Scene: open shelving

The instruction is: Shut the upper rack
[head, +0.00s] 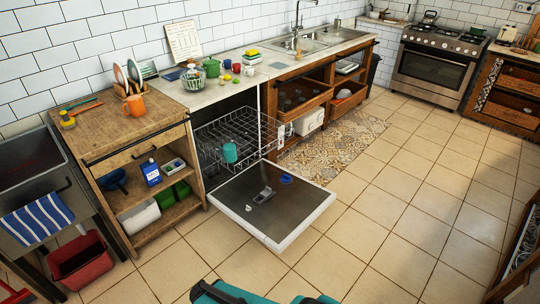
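The dishwasher stands under the counter with its door (290,207) folded down flat. The upper rack (212,139), a wire basket, is pulled out of the opening and hangs above the inner part of the door. A teal cup (230,153) shows at the rack's front left part. No separate lower rack can be made out. My gripper is not in view; a teal and black part of my own body shows at the bottom edge, well in front of the door.
A wooden cabinet (150,180) with open shelves stands left of the dishwasher. An open wooden drawer (305,97) is to the right. A red bin (80,262) sits at lower left. The tiled floor is clear in front and to the right.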

